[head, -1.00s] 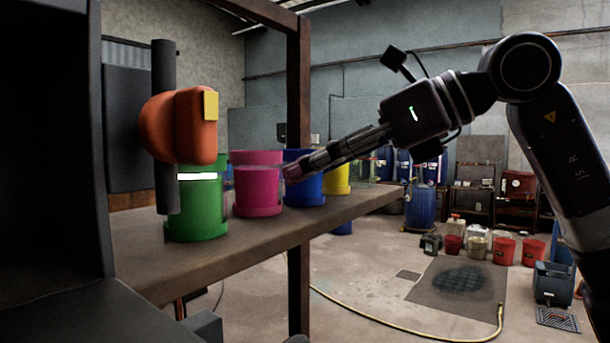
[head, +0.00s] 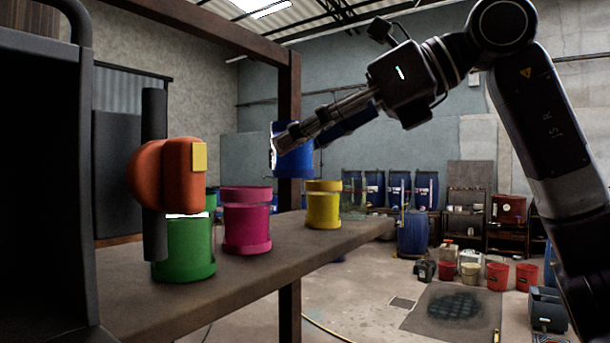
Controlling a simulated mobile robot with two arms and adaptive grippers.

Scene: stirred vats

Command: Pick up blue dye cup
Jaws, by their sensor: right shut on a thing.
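The blue dye cup (head: 295,163) is in the air above the shelf, between the pink cup and the yellow cup as seen in the head view. My right gripper (head: 284,141) is shut on it near its upper part, and the fingers hide some of the cup. The cup looks roughly upright and clear of the shelf. My left gripper is not in view.
On the shelf (head: 250,283) stand a green cup (head: 186,250), a pink cup (head: 246,222) and a yellow cup (head: 323,207). An orange device on a dark post (head: 155,120) stands by the green cup. A rusty upright beam (head: 289,90) is close to the blue cup.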

